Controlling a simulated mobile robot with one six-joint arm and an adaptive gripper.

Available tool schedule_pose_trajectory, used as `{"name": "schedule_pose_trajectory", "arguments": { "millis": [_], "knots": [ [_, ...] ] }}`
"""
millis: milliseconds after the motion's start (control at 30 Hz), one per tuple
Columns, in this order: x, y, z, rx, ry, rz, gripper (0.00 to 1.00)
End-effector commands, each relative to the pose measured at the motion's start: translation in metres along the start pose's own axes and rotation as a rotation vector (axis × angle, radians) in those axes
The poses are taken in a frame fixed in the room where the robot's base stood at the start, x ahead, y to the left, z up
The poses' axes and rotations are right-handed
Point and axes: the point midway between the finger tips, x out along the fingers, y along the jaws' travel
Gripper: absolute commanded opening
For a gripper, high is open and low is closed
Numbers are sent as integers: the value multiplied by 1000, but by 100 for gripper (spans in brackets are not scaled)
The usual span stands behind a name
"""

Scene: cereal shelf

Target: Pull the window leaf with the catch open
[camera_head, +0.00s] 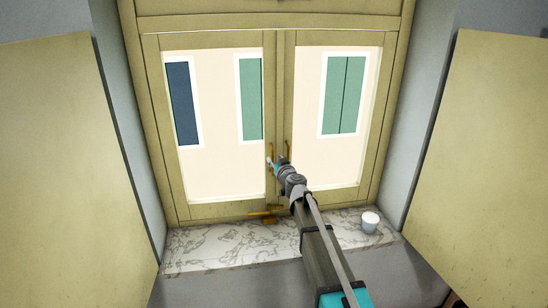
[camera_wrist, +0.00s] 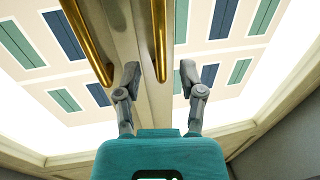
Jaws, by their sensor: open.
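The window has a left leaf (camera_head: 176,120) and a right leaf (camera_head: 372,115), both closed in one yellowish frame. Upright brass handles stand on the meeting stiles: a left handle (camera_wrist: 88,42) and a right handle (camera_wrist: 160,38). A brass catch (camera_head: 262,214) sits low, near where the leaves meet; I cannot tell which leaf bears it. My gripper (camera_head: 277,163) is open at the handles. In the wrist view my gripper (camera_wrist: 159,76) has the right handle's lower end between its fingers, and the left handle just outside the left finger. Whether they touch is unclear.
A marble sill (camera_head: 205,248) runs below the window, with a white cup (camera_head: 370,222) at its right. Yellowish panels stand open at the left (camera_head: 70,150) and right (camera_head: 490,150).

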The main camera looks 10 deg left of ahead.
Motion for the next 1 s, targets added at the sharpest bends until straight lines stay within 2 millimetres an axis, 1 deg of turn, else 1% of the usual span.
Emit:
{"name": "schedule_pose_trajectory", "arguments": {
  "millis": [33, 233, 400, 700, 867, 900, 967, 1000],
  "knots": [
    [10, 0, 0, 0, 0, -1, 51],
    [28, 0, 0, 0, 0, -1, 51],
    [33, -1, 0, 0, 0, -1, 51],
    [33, -1, 0, 0, 0, -1, 51],
    [33, -1, 0, 0, 0, -1, 21],
    [33, -1, 0, 0, 0, -1, 14],
    [33, -1, 0, 0, 0, -1, 3],
    [33, -1, 0, 0, 0, -1, 0]
  ]
}}
